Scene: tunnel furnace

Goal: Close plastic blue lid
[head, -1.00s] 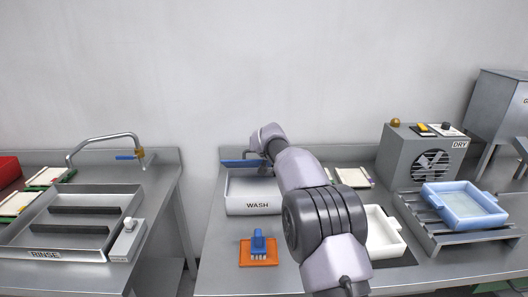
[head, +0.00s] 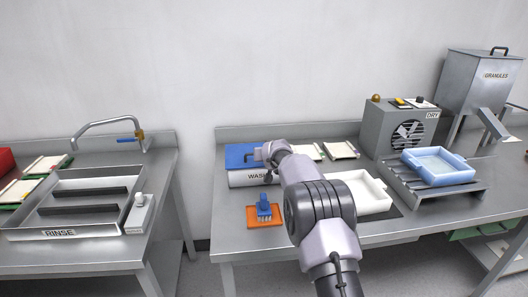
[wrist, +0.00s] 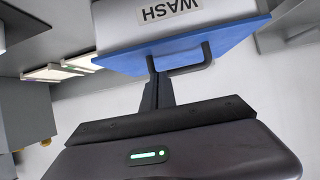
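The blue lid (head: 240,153) lies flat over the top of the white WASH box (head: 250,179) in the head view. In the wrist view the lid (wrist: 185,50) covers the box (wrist: 120,30), with its dark handle (wrist: 195,65) standing up from it. My gripper (wrist: 155,68) has its dark fingers together, with nothing seen between them. The fingertips are at the lid beside the handle; I cannot tell whether they touch it. In the head view my wrist hides the lid's right part and the fingertips.
An orange sponge tray with a blue brush (head: 264,209) sits in front of the box. A white tray (head: 366,194) lies to the right, then a blue tray (head: 438,165) on a rack by the DRY unit (head: 398,133). The RINSE sink (head: 72,232) is on the left table.

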